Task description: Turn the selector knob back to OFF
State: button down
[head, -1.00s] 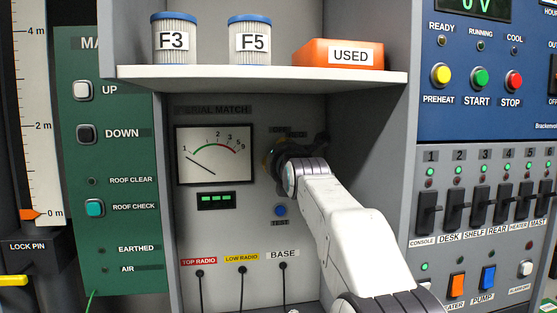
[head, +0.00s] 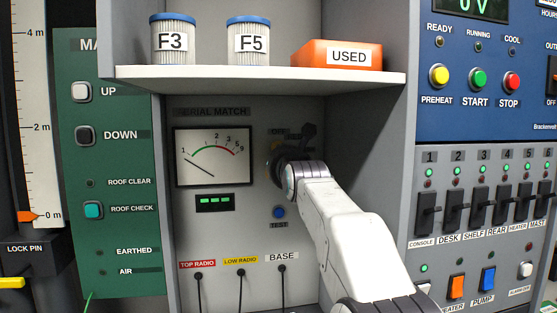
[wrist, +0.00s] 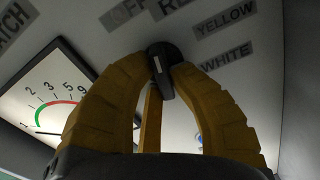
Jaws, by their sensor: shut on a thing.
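The selector knob (wrist: 160,60) is black and shows between my gripper's yellow fingers in the wrist view. My gripper (wrist: 163,72) is shut on the knob. The label OFF (wrist: 128,10) is partly cut at the top edge, beside RED (wrist: 172,5); YELLOW (wrist: 224,20) and WHITE (wrist: 225,55) lie to the right. A small pale mark shows on the knob, but I cannot tell which label it points to. In the head view my gripper (head: 287,152) is at the panel right of the meter, and my wrist hides most of the knob.
The aerial match meter (head: 213,157) is left of my gripper. A blue button (head: 279,212) is just below. A shelf (head: 250,78) above carries two filters (head: 173,40) and an orange USED box (head: 337,54). A grey side wall (head: 375,130) stands to the right.

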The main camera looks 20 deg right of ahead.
jog(key=shift+r, duration=0.3)
jog(key=c, duration=1.5)
grip_release()
jog(key=shift+c, duration=0.2)
jog(key=o, duration=0.4)
jog(key=shift+f, duration=0.2)
jog(key=shift+v, duration=6)
jog(key=shift+a, duration=0.1)
